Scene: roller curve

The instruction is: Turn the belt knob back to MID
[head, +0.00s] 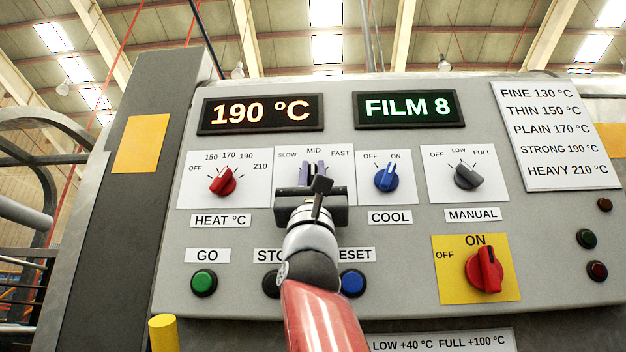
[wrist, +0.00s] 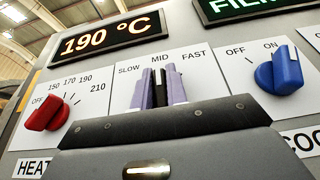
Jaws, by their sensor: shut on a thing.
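The belt knob, a dark knob (wrist: 159,88) on the white SLOW–MID–FAST plate (wrist: 200,66), sits between the two lilac fingers of my gripper (wrist: 160,82). The fingers are shut on it from left and right. In the wrist view the visible part of the knob stands about upright, towards the MID mark. In the head view my gripper (head: 313,173) and wrist cover most of the knob. The plate (head: 341,166) shows around them, and the name label below it is hidden.
The red heat knob (head: 222,181) is close on the left and the blue cool knob (head: 387,177) close on the right. A grey manual knob (head: 467,176) and red main switch (head: 484,269) are further right. Displays read 190 °C (head: 261,112) and FILM 8 (head: 408,108).

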